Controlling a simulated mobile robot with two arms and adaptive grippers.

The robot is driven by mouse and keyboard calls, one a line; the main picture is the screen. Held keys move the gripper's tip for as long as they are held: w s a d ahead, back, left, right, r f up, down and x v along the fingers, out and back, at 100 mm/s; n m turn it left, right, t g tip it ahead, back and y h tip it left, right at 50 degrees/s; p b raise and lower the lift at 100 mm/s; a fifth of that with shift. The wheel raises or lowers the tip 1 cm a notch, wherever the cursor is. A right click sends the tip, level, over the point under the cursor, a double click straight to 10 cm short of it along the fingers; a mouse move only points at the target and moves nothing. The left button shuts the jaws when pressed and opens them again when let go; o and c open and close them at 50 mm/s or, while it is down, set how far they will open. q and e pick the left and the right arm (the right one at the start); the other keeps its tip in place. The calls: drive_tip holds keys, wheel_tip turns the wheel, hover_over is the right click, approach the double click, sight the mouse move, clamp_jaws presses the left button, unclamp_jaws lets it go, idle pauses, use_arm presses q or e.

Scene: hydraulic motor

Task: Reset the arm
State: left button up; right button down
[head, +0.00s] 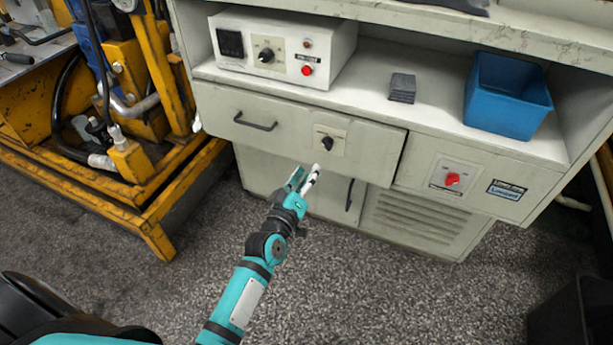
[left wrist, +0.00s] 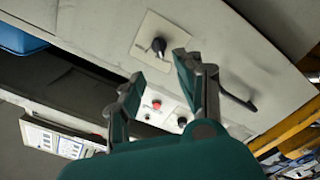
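My left gripper (head: 304,179) is in front of the grey-white cabinet, just below a black rotary knob (head: 327,143) on a pale plate on the drawer front. In the left wrist view the two fingers of this gripper (left wrist: 158,68) are spread apart with nothing between them. The same knob also shows in the left wrist view (left wrist: 158,45), beyond the fingertips and not touched by them. The teal left arm reaches up from the bottom of the head view. My right gripper is not in view.
The drawer (head: 287,132) has a dark handle (head: 255,122). A control box (head: 284,47), grey pads (head: 402,88) and a blue bin (head: 507,96) stand on the shelf. A red switch (head: 453,179) is at right. Yellow machinery (head: 140,190) stands left. The carpet (head: 370,285) is clear.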

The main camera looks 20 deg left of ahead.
use_arm(q)
drive_tip(key=shift+s, duration=0.3)
